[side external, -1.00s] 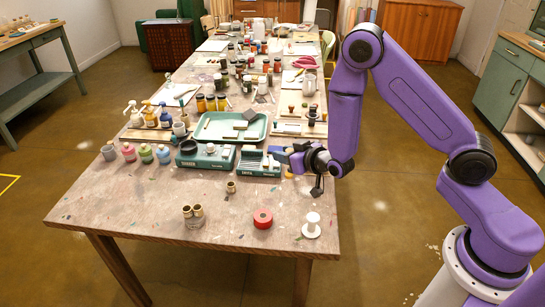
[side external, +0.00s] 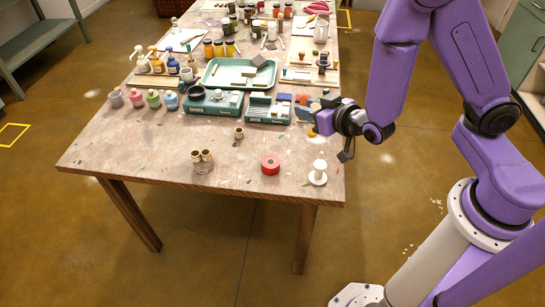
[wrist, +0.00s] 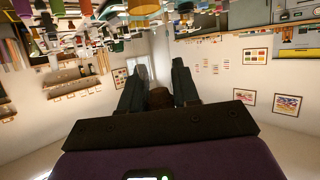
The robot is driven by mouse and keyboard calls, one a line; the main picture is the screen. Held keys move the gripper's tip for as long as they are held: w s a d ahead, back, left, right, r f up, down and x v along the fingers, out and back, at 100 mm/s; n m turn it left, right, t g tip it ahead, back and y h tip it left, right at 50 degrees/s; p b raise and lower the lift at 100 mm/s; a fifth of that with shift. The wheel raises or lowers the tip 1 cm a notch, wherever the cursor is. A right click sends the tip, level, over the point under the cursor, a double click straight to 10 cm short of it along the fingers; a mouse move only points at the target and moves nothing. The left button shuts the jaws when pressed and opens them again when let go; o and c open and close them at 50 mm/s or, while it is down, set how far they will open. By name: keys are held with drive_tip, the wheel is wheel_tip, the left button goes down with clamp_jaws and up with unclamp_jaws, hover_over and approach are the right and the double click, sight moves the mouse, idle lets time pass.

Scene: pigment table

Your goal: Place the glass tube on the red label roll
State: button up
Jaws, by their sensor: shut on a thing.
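In the side view the held thing cannot be made out clearly.
A small brown ring (side external: 239,133) is behind. Teal boxes (side external: 268,108) and a green tray (side external: 238,73) lie farther back. The table's near left is clear.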

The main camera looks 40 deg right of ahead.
drive_tip(key=s+a+r, duration=0.1)
drive_tip(key=s+a, duration=0.2)
drive_tip(key=s, duration=0.2)
hover_over(267, 158)
drive_tip(key=shift+f, duration=6.3)
drive_tip(key=shift+f, duration=0.15)
drive_tip(key=o, duration=1)
drive_tip(key=shift+o, duration=0.2)
